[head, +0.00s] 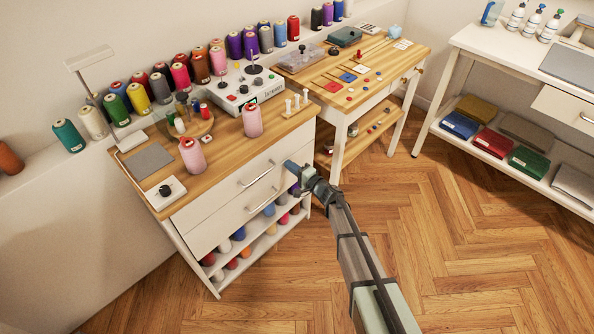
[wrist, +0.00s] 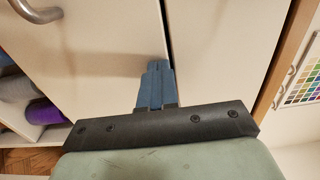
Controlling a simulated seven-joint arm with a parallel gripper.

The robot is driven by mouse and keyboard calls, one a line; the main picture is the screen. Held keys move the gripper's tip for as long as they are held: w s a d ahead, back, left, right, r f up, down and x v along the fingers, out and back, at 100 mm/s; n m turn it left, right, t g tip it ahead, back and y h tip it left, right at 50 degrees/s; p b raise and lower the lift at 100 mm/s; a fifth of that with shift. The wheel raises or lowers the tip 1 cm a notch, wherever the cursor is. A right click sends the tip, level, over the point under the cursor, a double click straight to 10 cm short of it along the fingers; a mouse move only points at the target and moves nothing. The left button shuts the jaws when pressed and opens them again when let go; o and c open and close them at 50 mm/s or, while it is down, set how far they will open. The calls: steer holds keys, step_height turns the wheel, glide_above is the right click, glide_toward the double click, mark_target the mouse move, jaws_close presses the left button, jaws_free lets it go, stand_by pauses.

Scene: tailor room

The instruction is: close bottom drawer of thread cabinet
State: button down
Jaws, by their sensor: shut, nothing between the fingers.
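The thread cabinet (head: 222,183) is white with a wooden top. Its top drawer (head: 215,197) and bottom drawer (head: 215,232) lie one above the other, each with a metal bar handle. In the wrist view, the bottom drawer (wrist: 95,60) fills the left, with its handle (wrist: 38,14) at the upper left corner. The top drawer (wrist: 220,45) is to its right, past a thin dark gap. I cannot tell how far the bottom drawer stands out. My gripper (head: 290,166) is shut and empty at the cabinet's front right; its blue fingertips (wrist: 156,66) overlap the bottom drawer's upper edge. Contact is unclear.
Open shelves with thread spools (head: 240,233) lie below the drawers. Pink spools (head: 252,120) and a machine (head: 240,88) stand on the cabinet top. A wooden table (head: 345,75) is beside it. The floor (head: 440,230) in front is clear.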

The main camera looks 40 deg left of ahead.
steer(key=shift+a+r, duration=0.15)
steer(key=shift+a, duration=0.35)
steer(key=d, duration=1.5)
